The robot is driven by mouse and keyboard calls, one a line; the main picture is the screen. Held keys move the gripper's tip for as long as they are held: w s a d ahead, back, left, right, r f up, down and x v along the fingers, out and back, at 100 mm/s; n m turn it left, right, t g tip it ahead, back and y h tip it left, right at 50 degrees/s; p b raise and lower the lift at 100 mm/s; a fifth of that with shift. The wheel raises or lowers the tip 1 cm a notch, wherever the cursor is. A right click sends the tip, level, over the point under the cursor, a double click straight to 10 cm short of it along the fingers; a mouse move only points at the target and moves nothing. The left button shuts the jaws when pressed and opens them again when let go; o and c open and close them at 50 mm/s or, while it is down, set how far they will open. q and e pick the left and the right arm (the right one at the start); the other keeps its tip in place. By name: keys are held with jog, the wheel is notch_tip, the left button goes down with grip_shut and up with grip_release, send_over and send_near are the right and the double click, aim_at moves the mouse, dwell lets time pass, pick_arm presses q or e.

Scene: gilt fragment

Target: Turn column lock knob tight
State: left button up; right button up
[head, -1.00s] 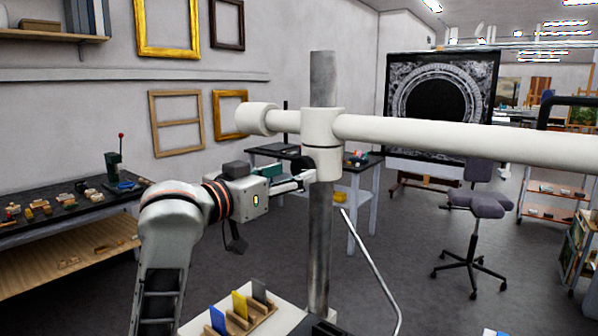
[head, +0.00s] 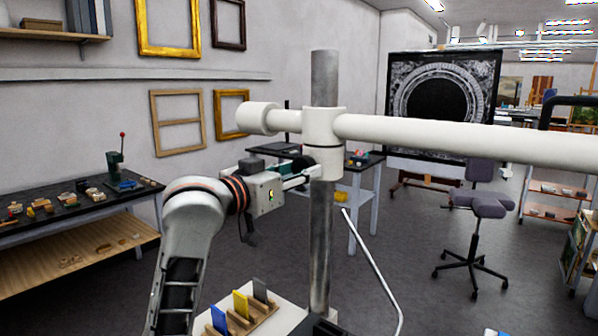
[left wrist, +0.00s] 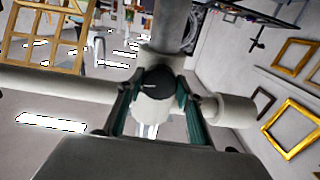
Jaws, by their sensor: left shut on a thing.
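The column lock knob is dark and round with a pale line on its face; in the left wrist view the knob (left wrist: 158,86) sits between my fingers, at the joint of the white clamp and the column. In the head view my left gripper (head: 303,174) reaches the clamp (head: 323,124) from the left, shut on the knob, which is mostly hidden behind the fingers. In the left wrist view my left gripper (left wrist: 158,98) has a teal finger on each side of the knob. The grey column (head: 321,232) stands upright through the clamp. My right gripper is not in view.
A long white crossbar (head: 460,138) runs right from the clamp. A bent thin metal rod (head: 372,264) rises right of the column. A rack with blue, yellow and grey cards (head: 241,304) stands below. A tool-covered bench (head: 72,208) is at left.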

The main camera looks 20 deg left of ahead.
pick_arm(q)
jog(key=shift+m, duration=0.3)
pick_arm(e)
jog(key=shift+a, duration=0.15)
pick_arm(q)
jog(key=shift+m, duration=0.6)
jog(key=m, duration=0.2)
jog(key=shift+a+m, duration=0.1)
jog(key=shift+m, duration=0.2)
jog(key=m, duration=0.2)
jog(key=shift+m, duration=0.4)
jog(key=m, duration=0.3)
jog(key=shift+r+m, duration=0.1)
jog(key=shift+m, duration=0.2)
jog(key=m, duration=0.3)
jog(key=shift+m, duration=0.3)
jog(key=shift+r+m, duration=0.1)
jog(key=shift+m, duration=1.7)
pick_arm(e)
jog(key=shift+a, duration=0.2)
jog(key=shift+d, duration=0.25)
